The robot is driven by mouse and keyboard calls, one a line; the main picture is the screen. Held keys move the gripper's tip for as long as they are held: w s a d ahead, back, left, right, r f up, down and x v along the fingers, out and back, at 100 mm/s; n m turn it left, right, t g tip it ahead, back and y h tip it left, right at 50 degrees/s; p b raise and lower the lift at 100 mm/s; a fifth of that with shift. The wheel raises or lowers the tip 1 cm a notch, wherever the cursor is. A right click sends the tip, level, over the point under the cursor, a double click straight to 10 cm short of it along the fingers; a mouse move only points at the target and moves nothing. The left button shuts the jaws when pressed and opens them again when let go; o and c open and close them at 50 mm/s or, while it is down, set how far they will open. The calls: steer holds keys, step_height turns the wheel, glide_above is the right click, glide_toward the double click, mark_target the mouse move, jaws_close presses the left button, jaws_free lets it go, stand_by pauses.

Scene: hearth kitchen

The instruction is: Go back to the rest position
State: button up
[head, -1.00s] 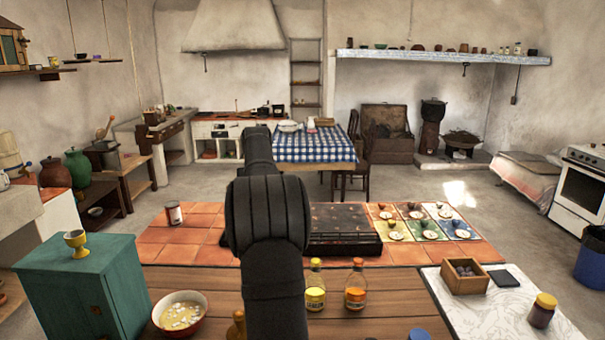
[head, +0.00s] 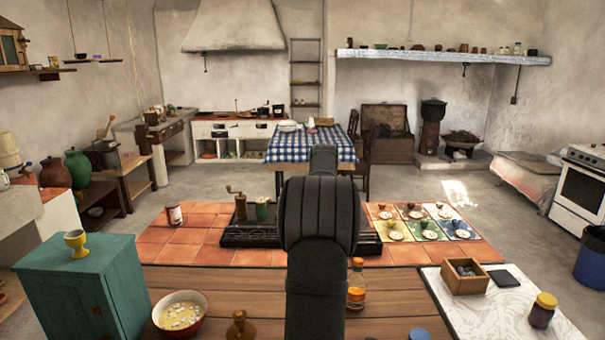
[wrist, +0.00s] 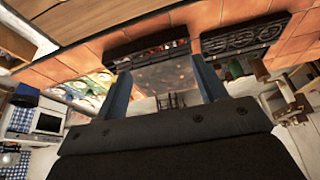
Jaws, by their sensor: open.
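My gripper (wrist: 162,78) shows in the wrist view with two blue-grey fingers spread apart and nothing between them. It is above the tiled counter and hob, not touching anything that I can see. In the head view, my dark arm rises up the middle, and the gripper itself is hidden behind it. The black hob (head: 250,236) on the tiles is partly covered by my arm; its dark grates (wrist: 243,38) also show in the wrist view, which is steeply turned.
A coffee grinder (head: 240,206) and a green pot (head: 262,209) stand at the hob.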

steer(key=d+f+m, duration=0.1)
steer(key=d+f, duration=0.1)
steer(key=d, duration=0.5)
steer(key=shift+s+d, duration=0.15)
steer(key=shift+s, duration=0.3)
steer(key=o, duration=0.8)
steer(key=shift+c, duration=0.2)
steer(key=s+a+n+g, duration=0.1)
steer(key=s+a+n, duration=0.2)
steer(key=a+n, duration=0.5)
steer(key=s+a+f+n+y, duration=0.1)
steer(key=s+a+n, duration=0.25)
steer(key=a, duration=0.75)
steer(key=s+a+n+g, duration=0.1)
steer(key=s+a+n, duration=0.35)
steer(key=a, duration=0.55)
steer(key=s+a+n+g, duration=0.2)
steer(key=s+a+n, duration=1)
steer(key=a, duration=0.1)
steer(key=s+a+f+n, duration=0.1)
steer(key=s+a+n, duration=0.2)
steer(key=s+n, duration=0.25)
steer(key=s+a+f+n, duration=0.2)
steer(key=s+a+n, duration=0.15)
steer(key=s, duration=0.35)
steer(key=shift+n+g+h, duration=0.3)
steer(key=shift+n, duration=0.1)
step_height(320, 180, down, 9)
steer(key=shift+s, duration=0.1)
